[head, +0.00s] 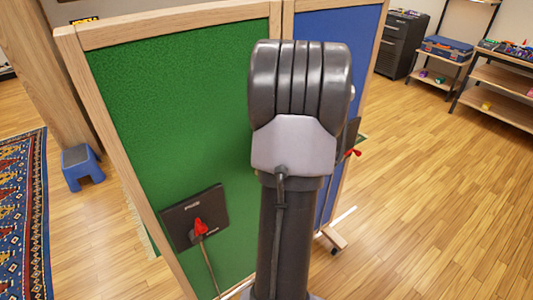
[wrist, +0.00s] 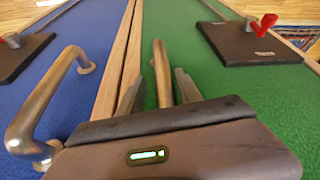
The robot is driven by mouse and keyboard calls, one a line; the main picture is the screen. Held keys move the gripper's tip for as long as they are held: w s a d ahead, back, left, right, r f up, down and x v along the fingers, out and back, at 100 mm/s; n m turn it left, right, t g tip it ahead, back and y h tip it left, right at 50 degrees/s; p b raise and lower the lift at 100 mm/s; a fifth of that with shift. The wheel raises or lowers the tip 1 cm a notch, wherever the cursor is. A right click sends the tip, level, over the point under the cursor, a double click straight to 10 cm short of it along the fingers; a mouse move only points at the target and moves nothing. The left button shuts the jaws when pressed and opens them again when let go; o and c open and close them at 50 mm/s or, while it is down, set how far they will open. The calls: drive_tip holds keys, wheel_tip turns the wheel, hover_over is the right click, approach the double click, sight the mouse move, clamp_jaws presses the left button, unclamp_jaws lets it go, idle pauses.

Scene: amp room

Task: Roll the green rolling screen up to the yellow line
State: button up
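The green rolling screen (head: 175,120) is a wood-framed green panel at left in the head view; it also shows at right in the wrist view (wrist: 215,70). A black plate (head: 180,222) with a red lever (head: 200,228) is on its lower part. A metal bar handle (wrist: 162,62) stands on the green panel near its wooden edge. My gripper (wrist: 160,80) is open, with one finger on each side of this handle and gaps showing. In the head view my arm hides the gripper and handle. No yellow line shows in either view.
A blue panel (head: 325,35) stands right beside the green one, with its own curved handle (wrist: 45,100). A caster foot (head: 332,240) and white floor line (head: 343,217) are below it. A blue stool (head: 82,167) and patterned rug (head: 22,210) are at left. Floor at right is clear.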

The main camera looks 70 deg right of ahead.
drive_tip(key=shift+a, duration=0.15)
drive_tip(key=p+v, duration=0.6)
drive_tip(key=v, duration=1.1)
drive_tip(key=shift+r, duration=0.2)
